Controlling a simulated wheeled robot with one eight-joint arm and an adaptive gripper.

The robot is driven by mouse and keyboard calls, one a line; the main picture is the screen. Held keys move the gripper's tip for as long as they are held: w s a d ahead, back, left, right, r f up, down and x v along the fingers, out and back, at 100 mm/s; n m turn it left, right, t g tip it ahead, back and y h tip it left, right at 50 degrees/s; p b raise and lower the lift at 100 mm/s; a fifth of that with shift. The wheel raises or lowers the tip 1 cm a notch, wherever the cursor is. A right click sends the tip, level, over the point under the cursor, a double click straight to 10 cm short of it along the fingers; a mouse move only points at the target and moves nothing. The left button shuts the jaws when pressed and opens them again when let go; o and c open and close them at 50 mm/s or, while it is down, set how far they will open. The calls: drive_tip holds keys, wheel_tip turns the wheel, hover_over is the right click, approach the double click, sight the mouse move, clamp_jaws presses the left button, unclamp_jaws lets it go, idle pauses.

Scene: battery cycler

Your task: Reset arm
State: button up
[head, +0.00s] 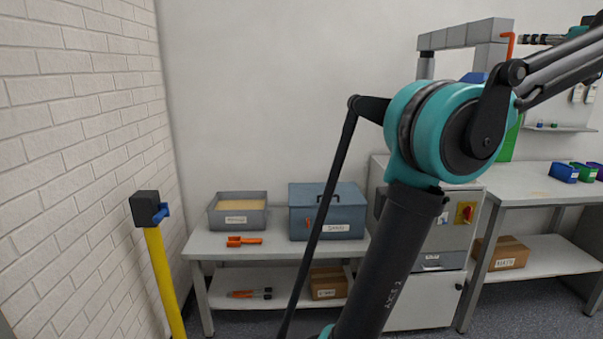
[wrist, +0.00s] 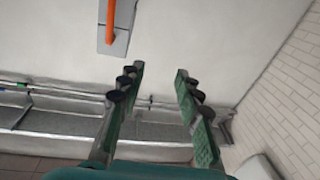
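My gripper (wrist: 158,78) shows in the wrist view with its two green fingers spread apart. Nothing is between the fingertips. They face a pale wall with a grey strip of ledge or rail lower in the picture. In the head view my arm, black with a teal joint, rises through the middle and bends off to the upper right.
A bench (head: 270,245) at the wall holds a grey bin (head: 238,223), a blue box (head: 328,225) and an orange tool (head: 244,241). A grey cabinet (head: 424,300) stands beside it. A yellow post (head: 163,280) stands at left. A second table (head: 530,186) is at right.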

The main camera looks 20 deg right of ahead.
drive_tip(key=w+a+f+m+h, duration=0.1)
drive_tip(key=w+f+m+h, duration=0.2)
drive_tip(key=w, duration=0.9)
drive_tip(key=w+a+f+m+h, duration=0.1)
drive_tip(key=w+a+f+h, duration=0.3)
drive_tip(key=w, duration=0.7)
drive_tip(key=w+a+f+m+g, duration=0.1)
drive_tip(key=w+a+f+g, duration=0.15)
drive_tip(key=a+f, duration=0.35)
drive_tip(key=w+a+f+m+g+h, duration=0.1)
drive_tip(key=w+a+f, duration=0.3)
drive_tip(key=f, duration=0.4)
drive_tip(key=w+a+f+m+g, duration=0.1)
drive_tip(key=w+a+f+g, duration=0.1)
drive_tip(key=w+a+f, duration=0.45)
drive_tip(key=s+a+f+n+g+y, duration=0.2)
drive_tip(key=s+a+f+y, duration=0.15)
drive_tip(key=a+f, duration=0.85)
drive_tip(key=s+a+f+n+g+y, duration=0.1)
drive_tip(key=s+a+f+g+y, duration=0.2)
drive_tip(key=a+f, duration=0.9)
drive_tip(key=s+a+f+n+g+y, duration=0.3)
drive_tip(key=s+a+f+n+y, duration=0.2)
drive_tip(key=s+a+f, duration=1.2)
drive_tip(key=shift+s+a+f+n, duration=0.4)
drive_tip(key=shift+s+a, duration=0.25)
drive_tip(key=shift+s, duration=0.1)
